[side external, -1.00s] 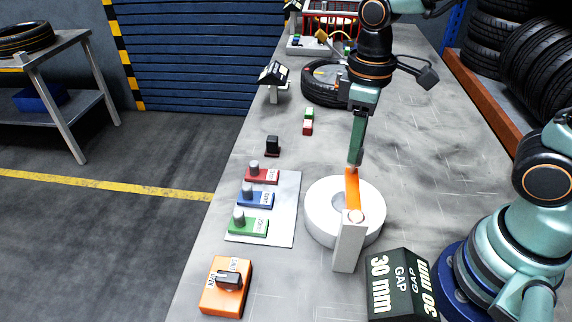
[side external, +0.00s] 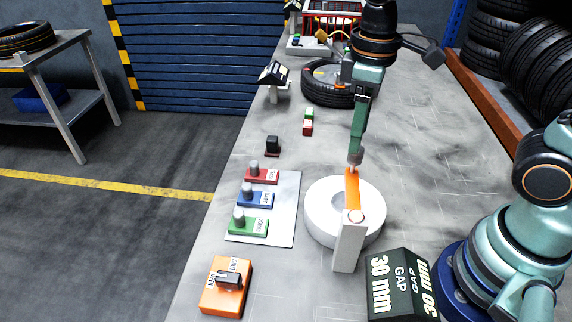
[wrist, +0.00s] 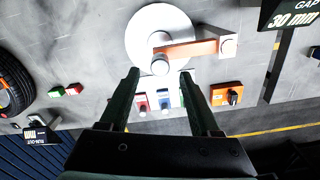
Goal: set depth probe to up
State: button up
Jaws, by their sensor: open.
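The depth probe is an orange lever (side external: 352,190) pivoted on a grey-white post (side external: 348,245). It reaches over a white disc (side external: 317,225) and lies about level. In the wrist view, the lever (wrist: 195,48) ends in a round pale knob (wrist: 160,66). My gripper (side external: 355,160) is at the lever's far, free end, pointing down. In the wrist view, my gripper's two fingers (wrist: 160,76) are apart, with the knob between and slightly beyond their tips. Nothing is held. I cannot tell whether a finger touches the knob.
A panel (side external: 285,222) with red, blue and green switches lies left of the disc. An orange box with a dark knob (side external: 228,285) is at the front left. A "GAP 30 mm" display (side external: 400,285) stands in front. A tyre (side external: 322,83) lies farther back.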

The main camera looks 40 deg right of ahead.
notch_tip(320, 180, up, 10)
dwell(0.3)
jog(key=shift+d+f, duration=0.1)
jog(key=d+f+m+t, duration=0.5)
jog(key=d+m, duration=0.1)
jog(key=d, duration=0.1)
jog(key=shift+f+t, duration=0.3)
jog(key=shift+f, duration=0.05)
